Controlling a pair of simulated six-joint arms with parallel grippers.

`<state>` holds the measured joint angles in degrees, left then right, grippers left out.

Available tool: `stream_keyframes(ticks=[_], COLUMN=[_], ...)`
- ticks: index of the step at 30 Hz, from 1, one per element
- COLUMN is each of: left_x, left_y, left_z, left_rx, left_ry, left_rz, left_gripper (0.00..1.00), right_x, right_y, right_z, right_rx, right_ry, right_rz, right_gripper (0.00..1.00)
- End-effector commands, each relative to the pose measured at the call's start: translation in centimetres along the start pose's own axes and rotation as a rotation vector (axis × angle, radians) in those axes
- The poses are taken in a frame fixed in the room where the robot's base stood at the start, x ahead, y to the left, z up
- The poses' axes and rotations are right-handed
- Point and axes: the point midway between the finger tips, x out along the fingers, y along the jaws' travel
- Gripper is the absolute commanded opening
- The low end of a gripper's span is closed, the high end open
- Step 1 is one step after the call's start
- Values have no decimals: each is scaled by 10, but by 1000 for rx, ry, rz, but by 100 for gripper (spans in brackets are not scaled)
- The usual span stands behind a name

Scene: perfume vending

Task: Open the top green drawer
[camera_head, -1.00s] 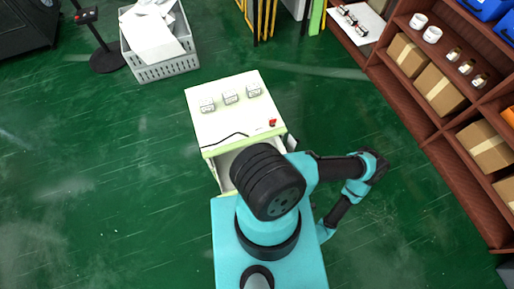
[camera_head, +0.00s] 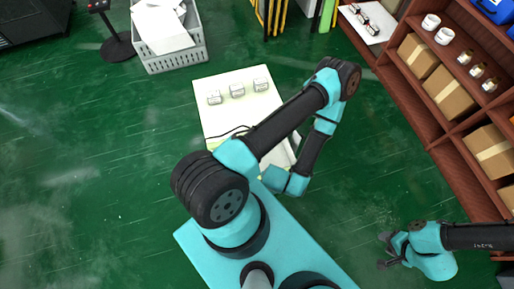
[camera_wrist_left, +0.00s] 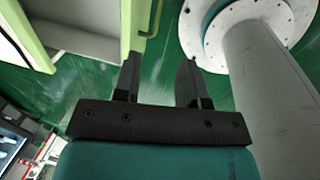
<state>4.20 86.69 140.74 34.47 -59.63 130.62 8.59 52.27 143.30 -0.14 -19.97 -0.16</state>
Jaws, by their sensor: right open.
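The white cabinet with pale green edges (camera_head: 222,118) stands in the upper middle of the head view. My arm covers its front there, so the drawer is hidden. In the left wrist view, a pale green-edged panel with a green bar handle (camera_wrist_left: 153,20) is at the top, beside a whitish cabinet or drawer surface (camera_wrist_left: 88,18); I cannot tell how far the drawer is out. My left gripper (camera_wrist_left: 160,80) is open and empty, with its fingers just below the handle. It is hidden in the head view. My right gripper (camera_head: 384,251) is open and empty over the floor, away from the cabinet.
Several small white boxes (camera_head: 237,90) stand on the cabinet. A grey crate with papers (camera_head: 175,60) is at the upper left. A brown shelf with cartons (camera_head: 440,150) stands along the right. The green floor is clear at left.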

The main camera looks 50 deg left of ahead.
Motion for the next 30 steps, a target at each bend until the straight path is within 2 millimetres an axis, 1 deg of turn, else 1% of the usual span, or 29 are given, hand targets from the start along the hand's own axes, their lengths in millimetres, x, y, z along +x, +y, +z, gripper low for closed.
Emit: stream_keyframes(ticks=[9, 14, 20, 30], left_x=[1, 8, 31, 87], left_y=[0, 0, 0, 0], left_z=[0, 0, -1, -1], left_rx=[-1, -3, -6, -6], left_ry=[0, 1, 2, 2], left_rz=[0, 1, 1, 1], left_gripper=[38, 38, 38, 38], right_x=[0, 0, 0, 0], right_y=[0, 0, 0, 0], right_z=[0, 0, 0, 0], right_rx=[1, 0, 0, 0], right_ry=[0, 0, 0, 0], right_rz=[0, 0, 0, 0], right_gripper=[43, 43, 43, 43])
